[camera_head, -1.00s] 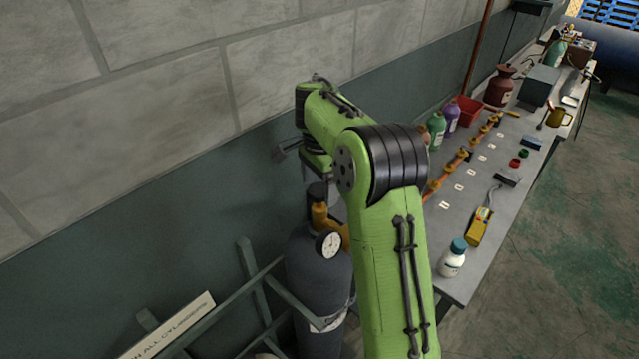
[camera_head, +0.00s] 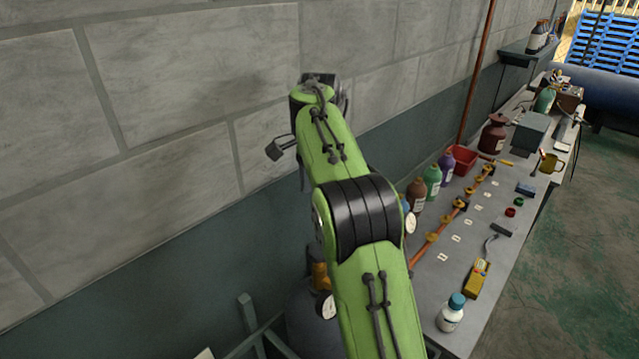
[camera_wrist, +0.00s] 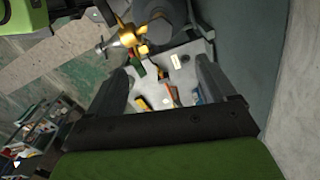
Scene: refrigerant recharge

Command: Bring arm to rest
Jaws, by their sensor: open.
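My green arm rises from the bottom middle of the head view, bends at a black ribbed joint and reaches up before the block wall. One dark finger of my gripper (camera_head: 277,150) shows left of the arm's end; the rest is hidden. In the wrist view my gripper (camera_wrist: 165,75) has its two dark fingers wide apart with nothing held between them. A brass valve (camera_wrist: 128,38) lies beyond the left finger there, beside a dark cylinder (camera_wrist: 163,22). In the head view the brass valve (camera_head: 320,274) and a gauge (camera_head: 326,305) are partly hidden by my arm.
A long grey bench (camera_head: 462,318) along the wall carries several bottles, a copper pipe (camera_head: 432,237), a yellow meter (camera_head: 476,278) and a white bottle (camera_head: 450,313). In the wrist view, tools lie on a pale surface (camera_wrist: 187,90) beyond the fingers. The floor at right (camera_head: 570,270) is clear.

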